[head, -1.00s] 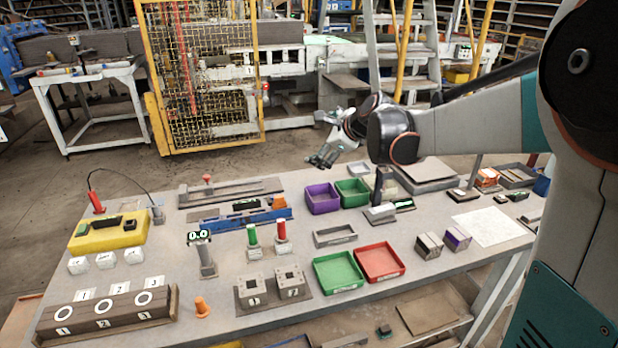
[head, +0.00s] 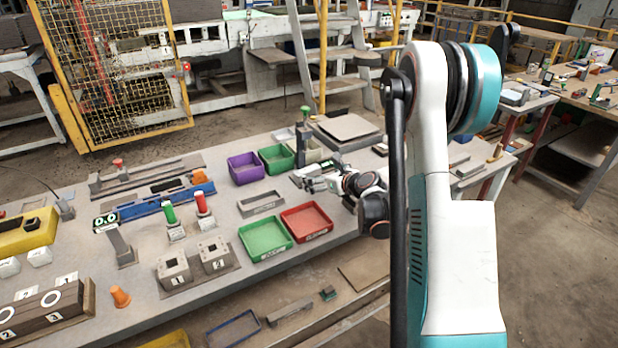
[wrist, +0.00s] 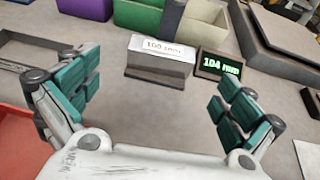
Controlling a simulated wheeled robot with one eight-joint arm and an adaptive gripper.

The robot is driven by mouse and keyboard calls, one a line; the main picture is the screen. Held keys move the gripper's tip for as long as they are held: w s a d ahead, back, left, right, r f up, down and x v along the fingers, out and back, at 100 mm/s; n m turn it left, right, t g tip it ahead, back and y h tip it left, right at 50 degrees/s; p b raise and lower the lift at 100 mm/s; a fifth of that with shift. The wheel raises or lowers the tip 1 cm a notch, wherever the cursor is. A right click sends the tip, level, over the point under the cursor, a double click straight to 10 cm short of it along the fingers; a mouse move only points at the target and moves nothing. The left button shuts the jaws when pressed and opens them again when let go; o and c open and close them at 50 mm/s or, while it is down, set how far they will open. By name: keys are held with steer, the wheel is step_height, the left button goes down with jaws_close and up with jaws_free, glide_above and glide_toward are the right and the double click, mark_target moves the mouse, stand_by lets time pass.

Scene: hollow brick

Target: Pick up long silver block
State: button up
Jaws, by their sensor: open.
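The long silver block (wrist: 160,57) lies on the table in the wrist view. Its top face carries a white label that seems to read 100 mm. My gripper (wrist: 155,92) is open and empty, with its teal-padded fingers spread wide to either side. The block is ahead of the fingers, roughly centred between them and apart from both. In the head view my gripper (head: 318,181) is low over the table, right of the purple bin, and hides most of the block's spot.
A small display (wrist: 217,66) reading 104 mm stands right beside the block. A grey stepped plate (wrist: 280,45) is at right. A red tray (head: 306,222) is near my arm.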

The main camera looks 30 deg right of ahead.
mark_target(310, 173)
steer(key=b+x, duration=0.1)
steer(key=x, duration=0.3)
steer(key=shift+w+f, duration=0.2)
steer(key=shift+w, duration=0.1)
steer(key=b+x, duration=0.2)
steer(key=x, duration=0.2)
steer(key=shift+d+f, duration=0.15)
steer(key=shift+d, duration=0.05)
steer(key=shift+w+f, duration=0.15)
steer(key=shift+w, duration=0.4)
steer(key=shift+c, duration=0.2)
steer(key=c, duration=1.4)
